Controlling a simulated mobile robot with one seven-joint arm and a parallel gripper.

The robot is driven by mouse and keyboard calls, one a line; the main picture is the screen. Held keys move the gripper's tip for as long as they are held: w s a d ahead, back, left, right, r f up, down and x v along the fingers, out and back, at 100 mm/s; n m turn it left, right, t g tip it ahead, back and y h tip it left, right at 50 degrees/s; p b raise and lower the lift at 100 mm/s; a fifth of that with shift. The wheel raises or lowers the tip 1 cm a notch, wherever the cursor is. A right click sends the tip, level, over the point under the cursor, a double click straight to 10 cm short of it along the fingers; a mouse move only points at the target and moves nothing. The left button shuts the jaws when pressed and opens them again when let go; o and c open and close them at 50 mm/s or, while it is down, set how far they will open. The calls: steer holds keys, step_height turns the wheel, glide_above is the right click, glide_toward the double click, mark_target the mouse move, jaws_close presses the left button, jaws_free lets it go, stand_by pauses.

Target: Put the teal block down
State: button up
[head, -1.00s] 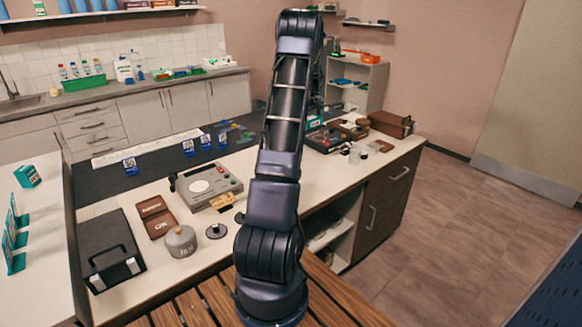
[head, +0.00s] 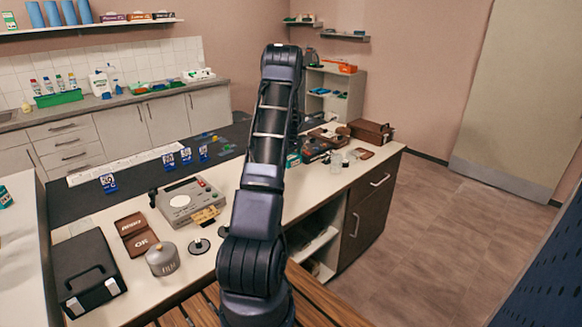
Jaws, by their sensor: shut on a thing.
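My arm rises through the middle of the head view and folds over at the top. Its far end lies behind its own links, so my gripper is hidden. A small teal patch (head: 293,160) shows just right of the arm, above the far part of the counter. I cannot tell whether it is the teal block, or whether it is held or resting. Another small teal box (head: 5,197) with a pale label is cut off at the left edge, on the white side table.
The floor (head: 430,240) on the right is clear.

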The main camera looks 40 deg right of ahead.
steer(key=shift+f, duration=1.9)
steer(key=shift+f, duration=0.15)
steer(key=o, duration=0.9)
steer(key=shift+c, duration=0.2)
